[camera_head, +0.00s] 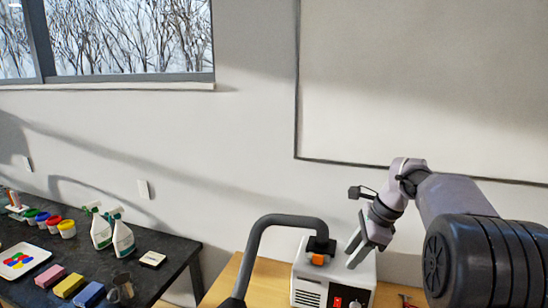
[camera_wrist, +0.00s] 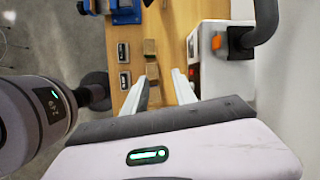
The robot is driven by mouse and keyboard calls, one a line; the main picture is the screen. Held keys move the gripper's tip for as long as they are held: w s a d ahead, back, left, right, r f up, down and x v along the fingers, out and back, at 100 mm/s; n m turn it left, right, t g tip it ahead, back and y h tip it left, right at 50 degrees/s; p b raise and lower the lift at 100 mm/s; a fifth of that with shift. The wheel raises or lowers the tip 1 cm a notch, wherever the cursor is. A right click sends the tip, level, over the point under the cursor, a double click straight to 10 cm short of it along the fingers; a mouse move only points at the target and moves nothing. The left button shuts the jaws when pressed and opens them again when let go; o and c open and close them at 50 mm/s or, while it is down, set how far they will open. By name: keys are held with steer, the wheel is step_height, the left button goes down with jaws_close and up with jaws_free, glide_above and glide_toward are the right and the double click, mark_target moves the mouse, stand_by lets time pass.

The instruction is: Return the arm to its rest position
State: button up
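My gripper (camera_head: 360,254) is at the right in the head view, in front of the wall and over the white machine. My arm reaches in from the right edge, bent at the wrist. In the wrist view the two pale fingers of my gripper (camera_wrist: 160,78) stand apart with nothing held between them. The wooden tabletop and small wooden blocks (camera_wrist: 151,47) show beyond the fingertips.
A white machine (camera_head: 308,270) with an orange part and a thick black hose (camera_head: 262,228) stands close to my gripper. A dark table (camera_head: 160,275) at the left holds spray bottles (camera_head: 122,238), paint pots and coloured blocks. A blue tool (camera_wrist: 125,12) lies on the wooden table.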

steer(key=s+a+n+t+h+b, duration=0.15)
steer(key=s+a+n+b, duration=0.5)
steer(key=s, duration=0.65)
steer(key=s+a+f+n+t+b, duration=0.1)
steer(key=s+f+n, duration=0.3)
steer(key=s, duration=0.5)
steer(key=s+a+f+n+t+b, duration=0.1)
steer(key=s+a+f+n+b, duration=0.1)
steer(key=s+f+n+b, duration=0.2)
steer(key=s+f, duration=0.2)
steer(key=s, duration=0.2)
steer(key=shift+s+n+b, duration=0.3)
steer(key=shift+s+n, duration=0.05)
steer(key=shift+a, duration=0.1)
